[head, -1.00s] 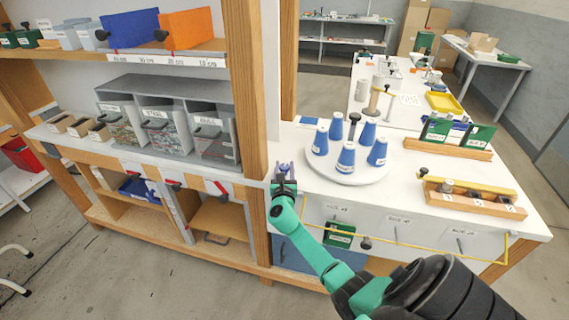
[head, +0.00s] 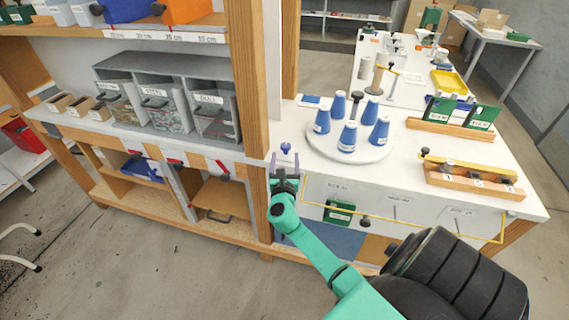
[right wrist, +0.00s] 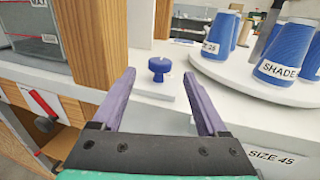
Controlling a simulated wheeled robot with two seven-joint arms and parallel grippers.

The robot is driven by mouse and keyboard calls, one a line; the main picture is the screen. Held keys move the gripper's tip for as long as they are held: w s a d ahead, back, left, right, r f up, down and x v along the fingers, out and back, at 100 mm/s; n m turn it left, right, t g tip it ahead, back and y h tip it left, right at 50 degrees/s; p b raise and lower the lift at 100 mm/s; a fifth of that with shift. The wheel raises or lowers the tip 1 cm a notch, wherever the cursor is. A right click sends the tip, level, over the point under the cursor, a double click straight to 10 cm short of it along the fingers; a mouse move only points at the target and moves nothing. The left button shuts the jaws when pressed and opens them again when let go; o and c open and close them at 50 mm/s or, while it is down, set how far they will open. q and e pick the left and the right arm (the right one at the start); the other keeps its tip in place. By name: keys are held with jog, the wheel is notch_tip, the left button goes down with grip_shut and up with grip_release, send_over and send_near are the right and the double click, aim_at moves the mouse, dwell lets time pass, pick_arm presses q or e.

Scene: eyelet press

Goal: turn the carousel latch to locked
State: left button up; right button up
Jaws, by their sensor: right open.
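The carousel (head: 350,159) is a round white disc on the white bench and bears several blue cones. It shows in part in the right wrist view (right wrist: 228,72). A small blue knob (head: 286,148), apparently the latch, stands at the bench's left end, left of the disc. In the right wrist view the knob (right wrist: 159,66) stands upright on a pale base. My right gripper (head: 285,159) is open and empty, pointing at the knob. Its purple fingers (right wrist: 159,78) lie to either side of the knob's line, with no contact visible. My left gripper is not in view.
A wooden post (head: 252,90) stands just left of the knob, beside shelving with grey bins (head: 165,105). A wooden block with a yellow bar (head: 470,170) and a rack with green parts (head: 455,132) sit right of the carousel. A yellow rail runs along the bench front.

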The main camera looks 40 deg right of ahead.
jog(key=v, duration=0.8)
jog(key=shift+b, duration=0.3)
